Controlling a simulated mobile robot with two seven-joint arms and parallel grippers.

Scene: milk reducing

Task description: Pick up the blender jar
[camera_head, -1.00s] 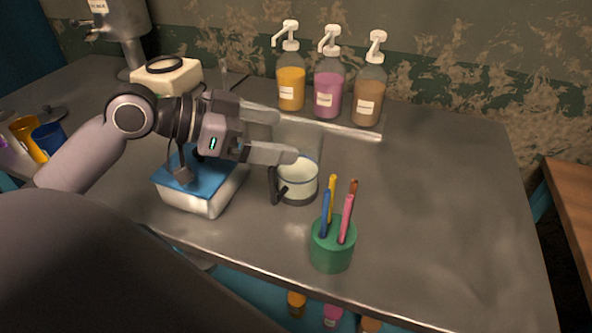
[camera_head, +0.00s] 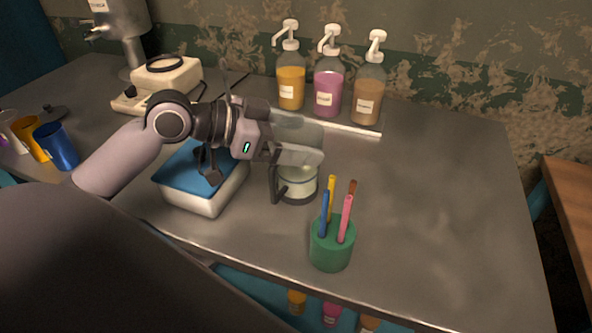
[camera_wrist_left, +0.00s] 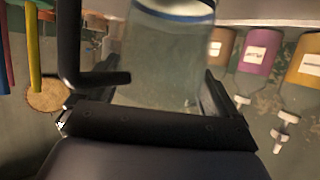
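The blender jar (camera_head: 300,183) is clear, with a dark handle on its left side, and stands upright on the grey worktop. My left gripper (camera_head: 314,141) reaches over from the left, with its fingers at the upper part of the jar. The near finger hides part of the jar. In the left wrist view the jar (camera_wrist_left: 165,60) lies between the two spread dark fingers, with its handle near the left finger. A gap shows on that side, and the gripper looks open. My right gripper is not in view.
A green pen cup (camera_head: 331,246) stands close in front of the jar. A blue-lidded white box (camera_head: 201,200) lies under my left arm. Pump bottles (camera_head: 328,88) stand behind on a shelf. A blender base (camera_head: 165,76) is at the back left. The right of the worktop is clear.

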